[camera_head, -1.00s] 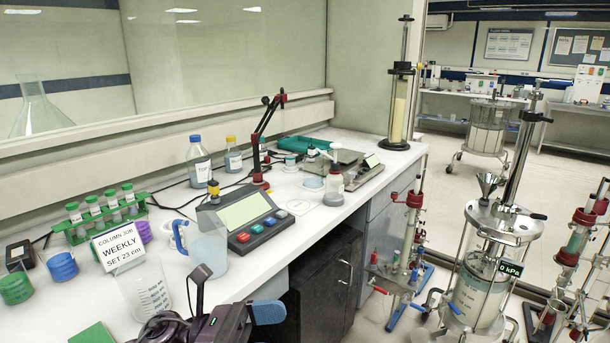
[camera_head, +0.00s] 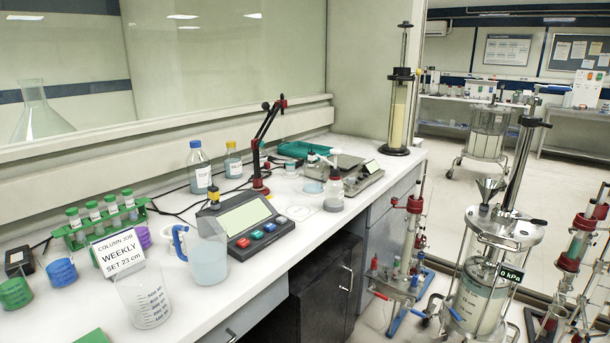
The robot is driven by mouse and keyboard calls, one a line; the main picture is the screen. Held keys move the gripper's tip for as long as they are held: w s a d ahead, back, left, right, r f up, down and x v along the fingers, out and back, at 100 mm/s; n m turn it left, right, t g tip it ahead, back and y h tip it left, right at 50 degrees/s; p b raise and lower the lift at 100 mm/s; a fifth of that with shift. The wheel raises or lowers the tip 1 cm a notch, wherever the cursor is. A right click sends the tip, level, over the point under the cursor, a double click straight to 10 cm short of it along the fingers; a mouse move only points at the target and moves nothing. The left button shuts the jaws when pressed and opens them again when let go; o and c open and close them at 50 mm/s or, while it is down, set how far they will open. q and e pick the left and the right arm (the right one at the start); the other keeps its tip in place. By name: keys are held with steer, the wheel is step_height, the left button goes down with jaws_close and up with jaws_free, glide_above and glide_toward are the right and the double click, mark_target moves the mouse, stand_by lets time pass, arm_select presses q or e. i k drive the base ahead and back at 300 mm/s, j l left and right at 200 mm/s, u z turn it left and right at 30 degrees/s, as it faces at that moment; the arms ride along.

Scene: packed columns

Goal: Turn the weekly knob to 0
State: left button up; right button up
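A card (camera_head: 118,252) on the bench reads "COLUMN JOB WEEKLY SET 23 cm". No knob labelled weekly can be made out. A large clear column (camera_head: 478,297) with pale filling stands on the floor at the right. It has a steel top flange, a tall rod with a black crossbar (camera_head: 535,122), and a display (camera_head: 511,274) reading 0 kPa. Slimmer columns with red clamps stand to its left (camera_head: 414,205) and right (camera_head: 570,263). Any small knobs on them are too small to tell. Neither of my grippers is in view.
The white bench (camera_head: 262,282) holds a control box (camera_head: 245,220) with coloured buttons, a pitcher (camera_head: 208,258), a beaker (camera_head: 150,308), a green tube rack (camera_head: 75,238) and bottles. A yellow-filled column (camera_head: 398,110) stands at its far end. A wheeled column (camera_head: 488,135) stands farther back on open floor.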

mark_target(526, 121)
steer(key=i+z, duration=0.1)
steer(key=z, duration=0.3)
steer(key=i+z, duration=0.1)
steer(key=z, duration=0.35)
steer(key=j+z, duration=0.1)
steer(key=z, duration=0.3)
steer(key=i+j, duration=0.05)
